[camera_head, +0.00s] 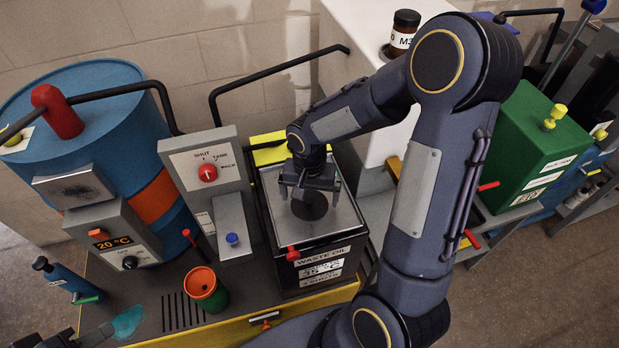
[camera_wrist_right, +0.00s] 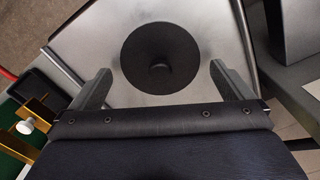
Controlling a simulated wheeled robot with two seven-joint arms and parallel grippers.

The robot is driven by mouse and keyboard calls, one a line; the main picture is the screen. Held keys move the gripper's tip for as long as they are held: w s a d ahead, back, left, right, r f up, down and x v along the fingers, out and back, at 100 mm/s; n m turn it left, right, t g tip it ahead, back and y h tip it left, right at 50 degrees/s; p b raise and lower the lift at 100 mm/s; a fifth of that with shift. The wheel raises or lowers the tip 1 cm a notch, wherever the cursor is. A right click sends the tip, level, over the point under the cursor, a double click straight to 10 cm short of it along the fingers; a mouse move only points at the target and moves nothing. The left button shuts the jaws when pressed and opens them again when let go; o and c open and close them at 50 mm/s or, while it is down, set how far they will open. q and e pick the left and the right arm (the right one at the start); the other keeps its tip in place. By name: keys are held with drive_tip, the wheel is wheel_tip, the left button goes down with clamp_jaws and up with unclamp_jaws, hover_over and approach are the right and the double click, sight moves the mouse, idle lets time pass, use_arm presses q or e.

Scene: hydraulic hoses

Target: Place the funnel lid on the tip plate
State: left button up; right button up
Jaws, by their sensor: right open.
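A black round lid with a small knob (camera_head: 310,206), which I take for the funnel lid, lies on the grey metal top plate (camera_head: 338,222) of the waste oil box. It also shows in the right wrist view (camera_wrist_right: 160,48). I take that metal plate for the tip plate, but cannot be sure. My right gripper (camera_head: 310,192) is over the lid, pointing down; its open fingers also show in the right wrist view (camera_wrist_right: 160,72), one each side of the lid's near part, with nothing between them. My left gripper (camera_head: 65,338) is partly cut off at the lower left corner.
The waste oil box (camera_head: 318,268) has a red tap in front. A control box with a red knob (camera_head: 207,172), an orange-rimmed green cup (camera_head: 205,290) and a blue drum (camera_head: 90,100) stand left of it. A green box (camera_head: 530,150) stands right, beyond my right arm.

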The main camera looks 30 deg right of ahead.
sight(310, 198)
wheel_tip(310, 198, up, 11)
drive_tip(key=s+a+r+n+t+y, duration=0.2)
drive_tip(key=s+n, duration=0.1)
drive_tip(key=s, duration=0.5)
drive_tip(key=s+a+r+n+t+y, duration=0.1)
drive_tip(key=s+a+r+n+t, duration=0.1)
drive_tip(key=s, duration=0.6)
drive_tip(key=shift+r+n+t+y, duration=0.4)
drive_tip(key=shift+n+t, duration=0.2)
drive_tip(key=shift+t, duration=0.2)
